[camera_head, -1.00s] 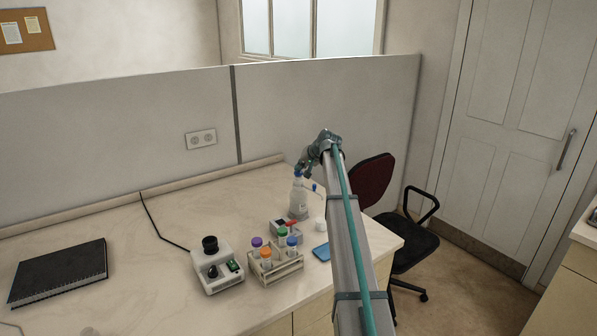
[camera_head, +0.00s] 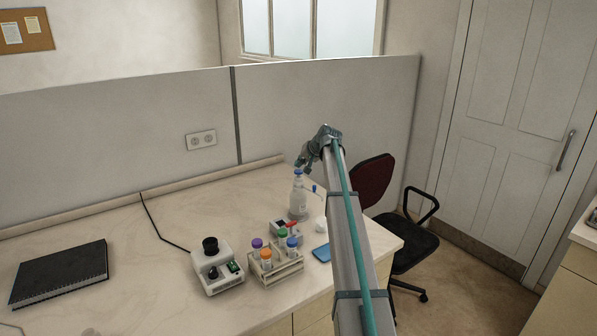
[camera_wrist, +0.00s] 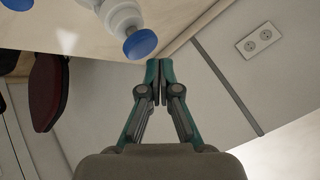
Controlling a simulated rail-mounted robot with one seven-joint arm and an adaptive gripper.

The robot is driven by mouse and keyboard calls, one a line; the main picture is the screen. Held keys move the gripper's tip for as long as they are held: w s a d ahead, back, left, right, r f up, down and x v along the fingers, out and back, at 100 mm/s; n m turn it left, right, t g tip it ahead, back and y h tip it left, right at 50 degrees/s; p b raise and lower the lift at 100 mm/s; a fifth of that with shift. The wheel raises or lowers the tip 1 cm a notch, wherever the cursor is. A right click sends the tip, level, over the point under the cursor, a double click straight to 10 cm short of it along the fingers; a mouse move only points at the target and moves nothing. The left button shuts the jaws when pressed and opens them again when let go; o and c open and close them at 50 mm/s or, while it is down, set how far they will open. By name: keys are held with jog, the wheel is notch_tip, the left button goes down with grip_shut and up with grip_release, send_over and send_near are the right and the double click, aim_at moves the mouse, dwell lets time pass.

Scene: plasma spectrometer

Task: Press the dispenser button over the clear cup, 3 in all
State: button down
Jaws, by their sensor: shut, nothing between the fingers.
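The dispenser is a clear bottle (camera_head: 298,203) standing upright near the back right of the bench. Its blue button (camera_head: 298,172) is on top, and a thin spout with a blue tip (camera_head: 314,189) reaches to the right. The button also shows large in the wrist view (camera_wrist: 140,44). A small pale cup (camera_head: 320,225) sits to the right of the bottle, low under the spout side; its contents cannot be made out. My gripper (camera_wrist: 159,62) is shut and empty. In the head view its fingers are just above the button, apparently apart from it.
A small device with a red part (camera_head: 291,226), a tube rack (camera_head: 279,270) with several coloured caps and a blue pad (camera_head: 322,252) lie in front of the bottle. A black-knobbed mixer (camera_head: 217,272) and a black notebook (camera_head: 58,273) are further left. A partition (camera_head: 310,110) stands behind.

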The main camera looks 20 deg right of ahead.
aim_at(300, 171)
jog(key=shift+r, duration=0.1)
jog(key=shift+r+p, duration=0.75)
jog(key=shift+r, duration=1.75)
